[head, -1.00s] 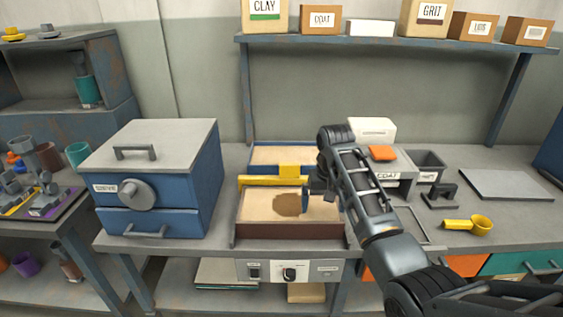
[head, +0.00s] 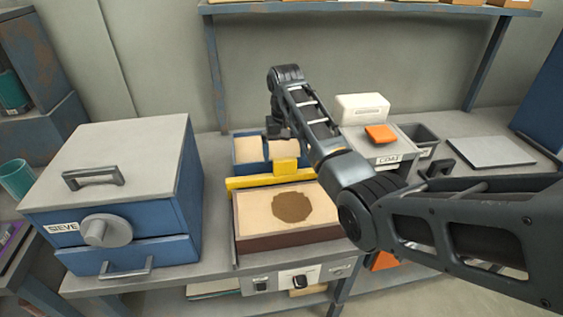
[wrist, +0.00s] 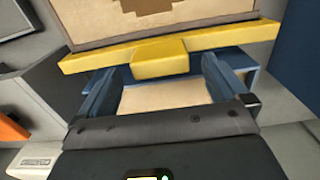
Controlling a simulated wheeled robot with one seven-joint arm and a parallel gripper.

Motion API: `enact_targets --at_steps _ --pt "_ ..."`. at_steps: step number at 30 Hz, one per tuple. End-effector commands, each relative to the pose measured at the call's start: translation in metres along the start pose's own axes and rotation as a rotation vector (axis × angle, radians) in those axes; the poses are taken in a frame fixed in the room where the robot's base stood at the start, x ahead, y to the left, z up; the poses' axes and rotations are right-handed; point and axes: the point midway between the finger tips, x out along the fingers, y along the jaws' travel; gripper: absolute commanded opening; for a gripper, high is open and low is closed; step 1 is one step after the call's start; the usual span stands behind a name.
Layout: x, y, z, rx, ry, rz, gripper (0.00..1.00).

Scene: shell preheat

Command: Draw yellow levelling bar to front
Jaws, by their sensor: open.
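The yellow levelling bar (head: 245,182) lies across the far edge of the brown sand tray (head: 290,240), with a raised yellow block (head: 286,166) at its middle. The tray holds smooth tan sand with a dark round patch. My gripper (head: 277,132) is beyond the bar, above the blue sand bin, its fingers mostly hidden by the arm. In the wrist view my gripper (wrist: 162,74) is open and empty, with one finger on each side of the block (wrist: 159,58). The fingertips reach close to the bar (wrist: 220,39); contact cannot be told.
A blue sieve cabinet (head: 125,165) stands left of the tray. The divided blue bin (head: 248,150) sits behind the bar. A grey stand labelled COAT (head: 388,161) with an orange block (head: 380,134) is at right. A shelf (head: 370,10) runs along the back.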

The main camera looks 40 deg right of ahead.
Motion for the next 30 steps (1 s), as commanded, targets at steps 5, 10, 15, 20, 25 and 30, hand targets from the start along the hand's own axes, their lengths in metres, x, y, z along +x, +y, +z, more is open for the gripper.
enact_targets --at_steps 5,10,15,20,25,30 --pt "0.027 0.0 0.0 0.001 -0.001 0.0 1.0" --pt "0.045 0.0 0.0 0.001 -0.001 0.0 1.0" --pt "0.05 0.0 0.0 0.001 0.001 0.0 1.0" --pt "0.05 0.0 0.0 0.0 0.001 -0.001 1.0" --pt "0.05 0.0 0.0 0.0 0.001 -0.001 0.87" --pt "0.05 0.0 0.0 0.0 0.001 -0.001 0.7"
